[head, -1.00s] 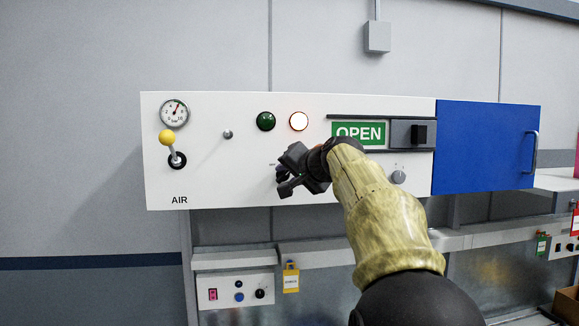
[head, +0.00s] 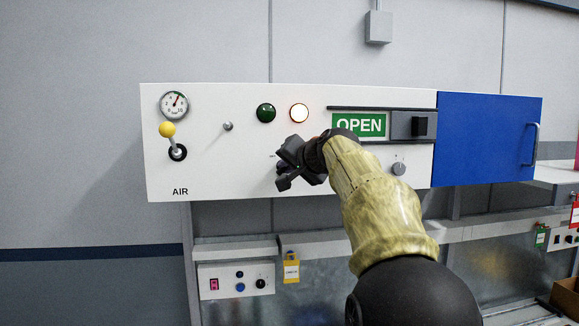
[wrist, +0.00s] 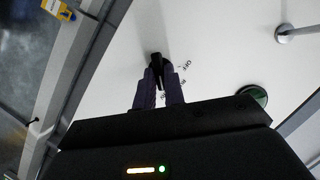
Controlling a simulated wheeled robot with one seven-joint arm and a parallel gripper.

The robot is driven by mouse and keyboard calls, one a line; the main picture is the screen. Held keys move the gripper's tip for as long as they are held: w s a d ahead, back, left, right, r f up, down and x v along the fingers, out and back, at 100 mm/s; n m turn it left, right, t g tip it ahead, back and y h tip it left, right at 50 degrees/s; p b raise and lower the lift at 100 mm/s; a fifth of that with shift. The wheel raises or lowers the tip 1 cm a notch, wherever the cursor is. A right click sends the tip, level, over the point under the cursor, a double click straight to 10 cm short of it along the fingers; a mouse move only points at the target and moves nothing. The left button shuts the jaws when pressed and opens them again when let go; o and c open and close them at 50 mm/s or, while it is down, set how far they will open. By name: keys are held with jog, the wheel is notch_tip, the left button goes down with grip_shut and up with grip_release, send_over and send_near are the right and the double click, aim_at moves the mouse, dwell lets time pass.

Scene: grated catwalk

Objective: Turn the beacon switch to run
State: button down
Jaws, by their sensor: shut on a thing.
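My gripper (head: 284,172) is at the lower middle of the white panel (head: 210,178). In the wrist view its two fingers (wrist: 158,88) are shut on a small black switch knob (wrist: 157,60), with printed labels beside it, one reading OFF. The other labels are partly covered or too small to read. In the head view the gripper hides the knob. Above it on the panel are a dark green lamp (head: 266,113) and a lit white lamp (head: 299,113).
The panel also carries a gauge (head: 174,105), a yellow-knobbed lever (head: 168,130), a small metal toggle (head: 228,126), a green OPEN sign (head: 359,124) with a black slider, and a grey knob (head: 399,168). A blue door (head: 485,140) adjoins at right. A small control box (head: 235,279) sits below.

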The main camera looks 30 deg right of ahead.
jog(key=shift+a+r+n+g+h+p, duration=0.2)
jog(key=shift+n+g+h+p, duration=0.25)
jog(key=shift+n+h, duration=0.75)
jog(key=shift+a+r+n+g+h+p, duration=0.15)
jog(key=shift+n+g+h+p, duration=0.4)
jog(key=shift+n, duration=1.05)
jog(key=shift+f, duration=0.1)
jog(key=c, duration=1.5)
grip_release()
jog(key=shift+b, duration=0.3)
